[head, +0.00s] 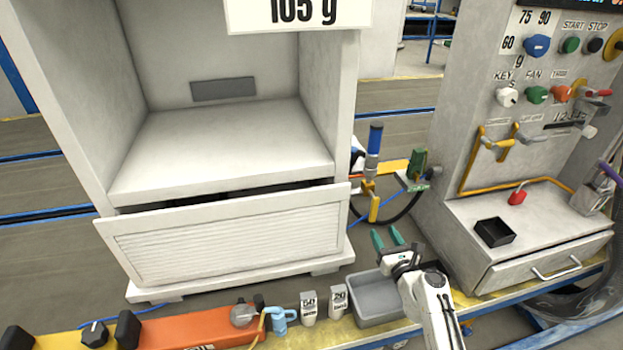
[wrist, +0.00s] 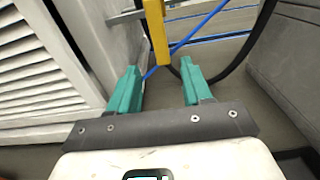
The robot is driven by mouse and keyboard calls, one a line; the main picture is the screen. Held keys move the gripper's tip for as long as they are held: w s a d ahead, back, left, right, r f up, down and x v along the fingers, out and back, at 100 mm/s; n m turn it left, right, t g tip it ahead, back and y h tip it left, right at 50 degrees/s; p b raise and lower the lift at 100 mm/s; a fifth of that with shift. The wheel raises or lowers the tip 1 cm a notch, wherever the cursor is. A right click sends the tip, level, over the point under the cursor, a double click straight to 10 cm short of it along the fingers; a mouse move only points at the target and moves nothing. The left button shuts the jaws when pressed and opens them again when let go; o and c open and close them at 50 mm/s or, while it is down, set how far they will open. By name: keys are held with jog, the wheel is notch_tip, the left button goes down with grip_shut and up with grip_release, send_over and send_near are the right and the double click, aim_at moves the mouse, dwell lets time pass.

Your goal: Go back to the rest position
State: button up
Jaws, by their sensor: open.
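My gripper (head: 388,240) is open and empty, with two green fingers pointing away from me. In the head view it is above the far end of a grey bin (head: 376,318), between the white cabinet and the control panel. In the wrist view the fingers (wrist: 157,92) are spread apart with nothing between them. A yellow handle (wrist: 157,30) hangs beyond the fingertips. I cannot tell how far it is from them.
A white cabinet (head: 322,100) with a tilted louvred front panel (head: 225,240) stands left. The control panel (head: 470,125) with knobs stands right, above a drawer (head: 545,262). Two weights (head: 308,308) (head: 339,302) and a blue mug (head: 279,320) sit on the front bench. A black hose (head: 408,212) hangs behind.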

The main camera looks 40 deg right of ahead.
jog(key=w+a+n+g+y, duration=0.1)
jog(key=a+n+y, duration=0.3)
jog(key=a+n, duration=0.4)
jog(key=w+a+r+n+g+y, duration=0.1)
jog(key=a+n+y, duration=0.3)
jog(key=a+n, duration=0.5)
jog(key=a+n+g+y, duration=0.1)
jog(key=a+n+y, duration=0.3)
jog(key=a+n, duration=0.4)
jog(key=shift+w+a+r+n+y, duration=0.1)
jog(key=shift+w+a+n+y, duration=0.1)
jog(key=shift+n, duration=0.5)
jog(key=shift+w+a+r+n+y, duration=0.1)
jog(key=shift+w+n, duration=0.1)
jog(key=shift+n, duration=0.5)
jog(key=s+a+r+n+g+h, duration=0.2)
jog(key=s+a+n+g, duration=0.15)
jog(key=s+n, duration=0.3)
jog(key=s+a+r+n+g+h, duration=0.1)
jog(key=s+a+n+g, duration=0.3)
jog(key=n, duration=0.4)
jog(key=s+d+g+p, duration=0.2)
jog(key=s+g+p, duration=0.2)
jog(key=s, duration=0.8)
jog(key=shift+s+d+r+h+p, duration=0.25)
jog(key=shift+d+h+p, duration=0.05)
jog(key=shift+p, duration=0.7)
jog(key=shift+c, duration=0.6)
